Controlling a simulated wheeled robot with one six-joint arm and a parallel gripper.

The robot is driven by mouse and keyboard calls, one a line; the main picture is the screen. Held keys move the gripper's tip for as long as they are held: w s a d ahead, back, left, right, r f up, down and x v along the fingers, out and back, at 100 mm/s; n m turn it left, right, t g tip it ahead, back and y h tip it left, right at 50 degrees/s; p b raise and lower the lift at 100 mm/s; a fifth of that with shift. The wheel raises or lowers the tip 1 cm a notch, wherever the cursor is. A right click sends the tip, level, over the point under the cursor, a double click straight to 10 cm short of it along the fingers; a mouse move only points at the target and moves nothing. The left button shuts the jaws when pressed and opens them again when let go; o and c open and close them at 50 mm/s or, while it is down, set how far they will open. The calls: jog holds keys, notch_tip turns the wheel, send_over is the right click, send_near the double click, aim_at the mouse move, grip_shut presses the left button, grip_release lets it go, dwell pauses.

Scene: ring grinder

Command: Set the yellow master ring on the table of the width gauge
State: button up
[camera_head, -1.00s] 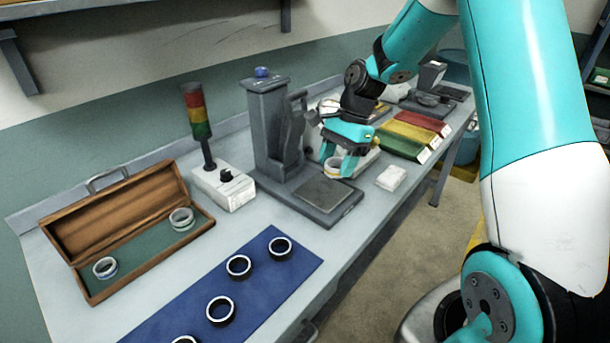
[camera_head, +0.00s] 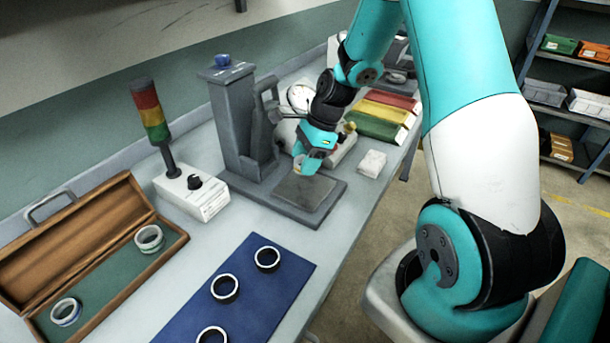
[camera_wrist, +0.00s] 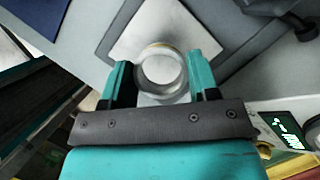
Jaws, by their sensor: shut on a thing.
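My gripper (camera_head: 309,162) is shut on the yellow master ring, at the right back corner of the width gauge's table. In the wrist view the ring (camera_wrist: 161,75) shows as a pale ring with a yellowish edge between the two teal fingers (camera_wrist: 160,80). In the head view my fingers hide most of it. The width gauge (camera_head: 238,125) is a grey stand with a blue knob. Its square table (camera_head: 304,191) is bare in front of my gripper; it also shows in the wrist view (camera_wrist: 150,30). The ring overlaps one corner of it there. I cannot tell any gap in height.
A wooden case (camera_head: 95,245) with two rings stands open at left. A signal lamp (camera_head: 150,115) on a white box (camera_head: 195,192) is left of the gauge. Several dark rings lie on a blue mat (camera_head: 282,300). A small white block (camera_head: 371,163) and coloured bins (camera_head: 378,121) are right.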

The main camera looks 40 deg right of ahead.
aim_at(300, 188)
jog(key=shift+f, duration=2.85)
jog(key=shift+f, duration=0.15)
jog(key=o, duration=1)
